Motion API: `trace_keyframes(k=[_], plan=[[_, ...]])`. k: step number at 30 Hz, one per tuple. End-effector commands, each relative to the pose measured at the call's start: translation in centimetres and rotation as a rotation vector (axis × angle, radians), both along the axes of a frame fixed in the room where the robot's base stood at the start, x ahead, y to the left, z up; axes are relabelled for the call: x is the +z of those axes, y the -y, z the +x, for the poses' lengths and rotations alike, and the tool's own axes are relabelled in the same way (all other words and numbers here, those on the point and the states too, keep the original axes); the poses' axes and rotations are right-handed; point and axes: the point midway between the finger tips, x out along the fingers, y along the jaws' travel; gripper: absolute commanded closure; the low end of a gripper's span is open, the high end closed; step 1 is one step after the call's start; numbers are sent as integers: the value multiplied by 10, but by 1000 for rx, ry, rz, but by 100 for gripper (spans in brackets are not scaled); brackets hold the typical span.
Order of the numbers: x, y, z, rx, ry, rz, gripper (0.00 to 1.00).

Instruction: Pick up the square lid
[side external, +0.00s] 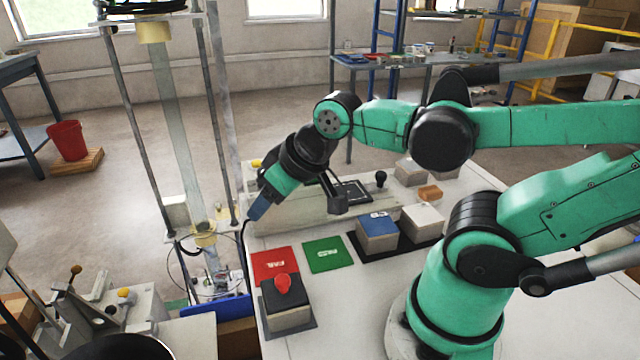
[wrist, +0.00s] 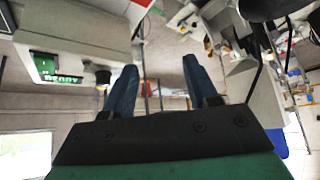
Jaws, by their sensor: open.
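A dark square lid (side external: 300,296) with a red knob (side external: 282,283) sits on a pale grey block (side external: 290,320) near the front left of the white table in the side external view. My gripper (side external: 250,217) is up and behind it, near the table's left edge, apart from the lid and pointing down-left. In the wrist view the two blue fingers (wrist: 161,78) are spread apart with nothing between them. I cannot make out the lid in the wrist view.
A red FAIL tile (side external: 272,264) and a green tile (side external: 328,254) lie behind the lid. A blue-topped block (side external: 377,226) and a white-topped block (side external: 422,216) stand on a black mat to the right. A tall rod-framed rig (side external: 165,110) rises left of my gripper.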

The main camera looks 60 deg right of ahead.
Motion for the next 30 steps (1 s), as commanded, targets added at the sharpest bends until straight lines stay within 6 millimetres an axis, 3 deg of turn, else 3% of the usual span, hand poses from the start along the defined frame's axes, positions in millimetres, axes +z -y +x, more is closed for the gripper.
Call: trace_keyframes(k=[1,6,15,24,30], plan=[[0,0,0,0,0,0,47],[0,0,0,0,0,0,0],[-3,-6,-1,55,-45,-22,0],[-27,-49,-26,615,-462,-214,0],[-34,-58,-36,794,-584,-255,0]])
